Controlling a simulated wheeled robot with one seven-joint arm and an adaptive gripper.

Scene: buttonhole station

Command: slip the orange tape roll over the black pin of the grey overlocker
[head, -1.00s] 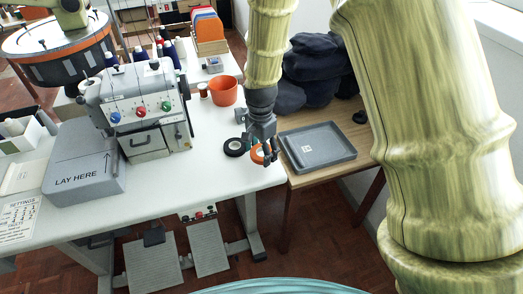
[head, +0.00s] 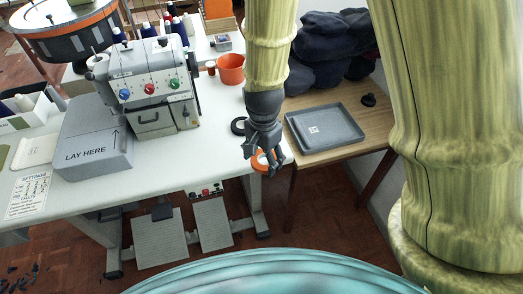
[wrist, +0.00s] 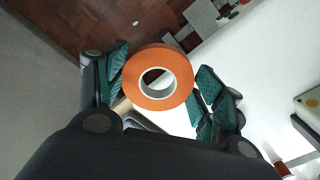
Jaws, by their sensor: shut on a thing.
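The orange tape roll (head: 262,162) is in my gripper (head: 263,155), at the front right corner of the white table. In the wrist view the orange tape roll (wrist: 182,92) sits between the green-padded fingers of my gripper (wrist: 160,88), its pale-lined hole facing the camera. My gripper is shut on it. The grey overlocker (head: 152,112) stands on the white table to the left, with blue, red and green knobs on its front. I cannot clearly make out its black pin.
A black roll (head: 238,126) lies on the white table (head: 215,150) behind my gripper. An orange pot (head: 231,69) stands farther back. A grey tray (head: 325,128) and a small black object (head: 369,100) are on the wooden table. A grey "LAY HERE" block (head: 95,145) is left.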

